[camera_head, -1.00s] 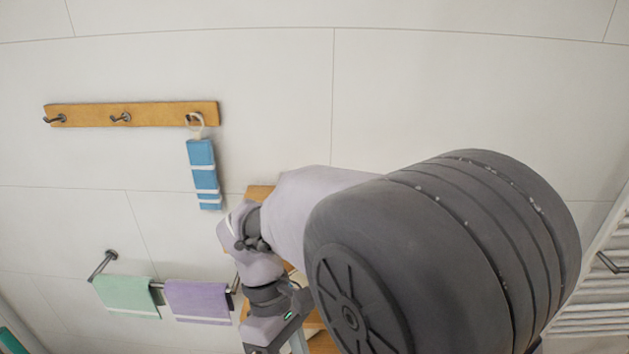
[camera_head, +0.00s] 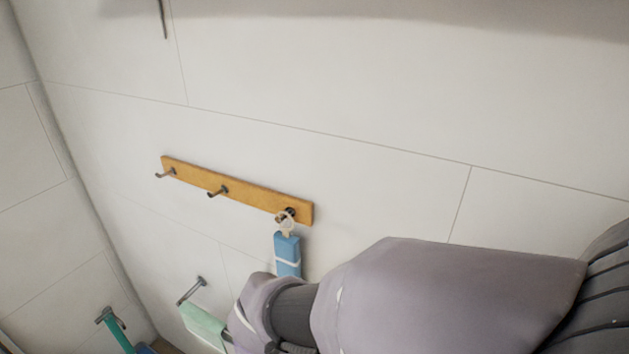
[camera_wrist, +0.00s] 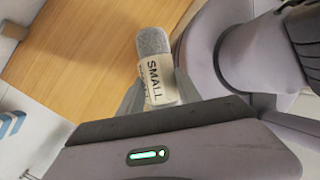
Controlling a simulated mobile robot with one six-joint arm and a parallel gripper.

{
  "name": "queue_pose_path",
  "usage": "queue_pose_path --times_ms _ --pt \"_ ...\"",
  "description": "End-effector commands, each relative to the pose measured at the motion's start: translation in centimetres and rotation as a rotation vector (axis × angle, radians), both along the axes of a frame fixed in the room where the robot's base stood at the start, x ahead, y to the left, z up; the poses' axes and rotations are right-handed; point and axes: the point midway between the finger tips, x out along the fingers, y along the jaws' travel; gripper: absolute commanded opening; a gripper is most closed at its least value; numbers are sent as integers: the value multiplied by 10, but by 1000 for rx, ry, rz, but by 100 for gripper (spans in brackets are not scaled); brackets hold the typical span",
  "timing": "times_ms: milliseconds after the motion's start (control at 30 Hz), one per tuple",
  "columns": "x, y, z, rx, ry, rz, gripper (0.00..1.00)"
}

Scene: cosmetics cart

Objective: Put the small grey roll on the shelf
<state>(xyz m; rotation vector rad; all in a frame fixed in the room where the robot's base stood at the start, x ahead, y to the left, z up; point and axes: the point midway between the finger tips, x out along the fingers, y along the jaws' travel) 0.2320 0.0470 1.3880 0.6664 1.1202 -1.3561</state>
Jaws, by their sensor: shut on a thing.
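The small grey roll (camera_wrist: 153,42) shows in the wrist view, with a cream band (camera_wrist: 158,80) around it that reads "SMALL". My gripper (camera_wrist: 155,92) is shut on the roll, with one finger on each side of the band. The roll's grey end sticks out past the fingertips. Behind it in the wrist view is a wooden surface (camera_wrist: 75,62); I cannot tell whether it is the shelf. In the head view my arm shows at the bottom, but my gripper and the roll are out of view.
A wooden hook rail (camera_head: 235,193) is on the white wall in the head view. A blue striped item (camera_head: 287,254) hangs from its right hook. Below, a green towel (camera_head: 203,325) hangs at the lower left.

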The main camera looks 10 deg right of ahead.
Motion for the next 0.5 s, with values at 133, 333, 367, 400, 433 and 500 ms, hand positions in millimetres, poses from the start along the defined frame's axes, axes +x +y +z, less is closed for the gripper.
queue_pose_path --times_ms 133,333,367,400,433,500 --pt "43 -17 -3 -1 1 -7 0" --pt "83 -32 -7 0 0 -3 0" --pt "85 -33 -8 0 0 -2 0" --pt "87 -33 -12 -1 1 -2 0" --pt "88 -34 -18 -1 2 -2 0" --pt "88 -34 -33 -1 4 -1 0"
